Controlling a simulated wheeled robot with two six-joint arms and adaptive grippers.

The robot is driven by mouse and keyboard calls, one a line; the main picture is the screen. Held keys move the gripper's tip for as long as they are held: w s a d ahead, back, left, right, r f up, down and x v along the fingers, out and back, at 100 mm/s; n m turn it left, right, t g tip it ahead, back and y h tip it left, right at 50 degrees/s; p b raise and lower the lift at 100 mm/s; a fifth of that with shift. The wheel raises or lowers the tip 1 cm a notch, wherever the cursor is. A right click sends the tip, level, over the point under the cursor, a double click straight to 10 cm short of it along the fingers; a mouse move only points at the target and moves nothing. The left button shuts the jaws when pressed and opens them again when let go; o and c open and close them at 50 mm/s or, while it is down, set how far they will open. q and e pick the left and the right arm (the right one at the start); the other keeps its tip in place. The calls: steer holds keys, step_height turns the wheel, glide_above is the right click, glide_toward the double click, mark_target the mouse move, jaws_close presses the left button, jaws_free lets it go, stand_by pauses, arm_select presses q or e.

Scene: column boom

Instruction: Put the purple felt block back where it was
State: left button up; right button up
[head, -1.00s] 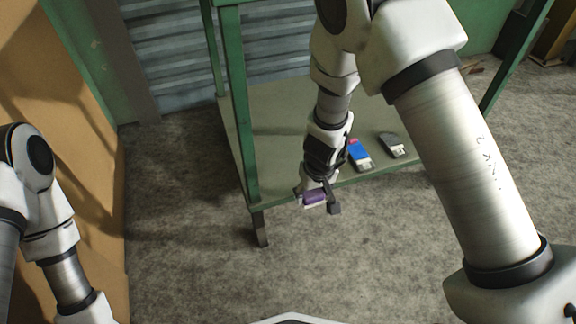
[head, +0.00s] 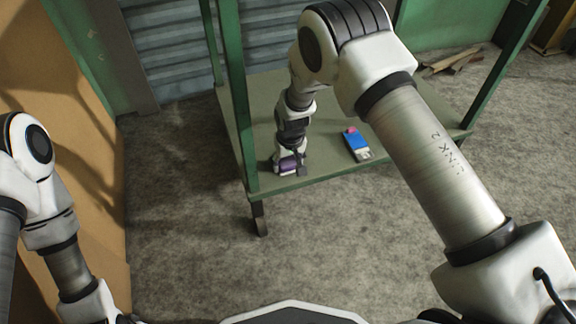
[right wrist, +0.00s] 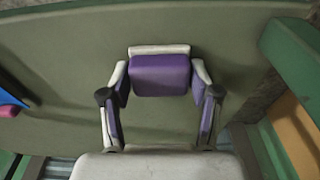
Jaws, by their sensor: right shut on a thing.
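The purple felt block (head: 291,163) is purple with a whitish edge. My right gripper (head: 290,170) is shut on it, over the near left corner of the green shelf (head: 325,176), close to the left front post. In the right wrist view the block (right wrist: 160,76) sits between the two fingers of the gripper (right wrist: 160,98), with the shelf surface behind it. I cannot tell whether the block touches the shelf. My left arm comes in at the left edge, and its gripper is not in view.
Green posts (head: 236,95) stand at the shelf corners. A cardboard-coloured panel (head: 80,120) stands at the left. Wood scraps (head: 455,60) lie on the floor behind.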

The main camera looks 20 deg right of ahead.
mark_target(290, 166)
steer(key=shift+r, duration=0.2)
steer(key=shift+f, duration=0.25)
steer(key=o, duration=1.2)
steer(key=shift+r, duration=0.1)
step_height(290, 166, up, 12)
steer(key=s+p, duration=0.2)
steer(key=p, duration=0.5)
steer(key=s+d+f+g, duration=0.1)
steer(key=s+d+f, duration=0.2)
steer(key=s+f, duration=0.45)
steer(key=s+d+f, duration=0.3)
steer(key=s+f, duration=0.1)
steer(key=s, duration=0.6)
steer(key=s+d, duration=0.2)
steer(key=s, duration=1.4)
steer(key=shift+m+g, duration=0.3)
steer(key=shift+m, duration=0.1)
steer(key=r+p, duration=2.4)
steer(key=p, duration=0.1)
steer(key=r+p, duration=1.2)
steer(key=r, duration=0.1)
steer(key=shift+w+a+p, duration=0.1)
steer(key=shift+a+p, duration=0.15)
steer(key=shift+p, duration=0.05)
